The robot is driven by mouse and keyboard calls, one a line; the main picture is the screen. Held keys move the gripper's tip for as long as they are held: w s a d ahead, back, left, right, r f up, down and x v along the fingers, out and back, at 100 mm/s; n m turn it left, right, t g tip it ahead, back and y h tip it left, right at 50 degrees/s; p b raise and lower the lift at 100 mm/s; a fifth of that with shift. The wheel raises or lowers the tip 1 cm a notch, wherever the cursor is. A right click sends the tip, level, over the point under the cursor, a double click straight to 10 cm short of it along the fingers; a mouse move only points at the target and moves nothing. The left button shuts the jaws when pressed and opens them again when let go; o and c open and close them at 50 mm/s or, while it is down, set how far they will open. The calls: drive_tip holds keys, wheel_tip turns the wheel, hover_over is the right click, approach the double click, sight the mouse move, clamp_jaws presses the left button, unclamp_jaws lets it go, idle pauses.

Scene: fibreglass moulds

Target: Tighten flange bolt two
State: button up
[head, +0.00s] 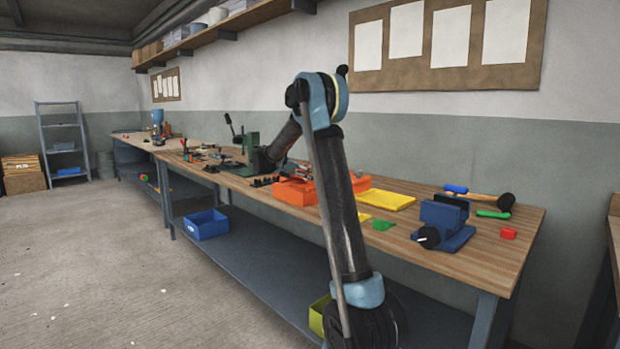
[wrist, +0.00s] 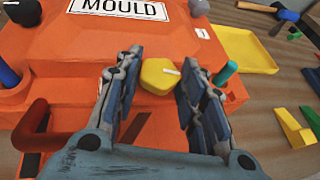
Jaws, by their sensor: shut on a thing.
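The orange mould (head: 290,193) stands on the wooden bench, with its "MOULD" label (wrist: 119,9) at the top of the wrist view. A yellow hexagonal bolt head (wrist: 157,77) with a white mark sits on the mould. My gripper (wrist: 160,88) has one finger on each side of this yellow head and is shut on it. The head still sits at the mould and is partly hidden by the fingers. No number shows on it, so I cannot tell whether it is bolt two. In the head view my arm hides part of the mould, and my fingers are not clear there.
On the mould, a blue peg (wrist: 8,73) is left of my fingers, a green peg (wrist: 227,72) is right, and a red handle (wrist: 32,124) is lower left. Right of the mould lie a yellow tray (head: 386,199), a blue vise (head: 442,226) and a mallet (head: 496,202).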

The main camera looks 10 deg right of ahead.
drive_tip(key=shift+w+a+r, duration=0.1)
drive_tip(key=shift+w+a, duration=0.1)
drive_tip(key=shift+a, duration=0.05)
drive_tip(key=o, duration=0.8)
drive_tip(key=shift+s+d, duration=0.1)
drive_tip(key=v, duration=1.2)
drive_tip(key=shift+f, duration=0.2)
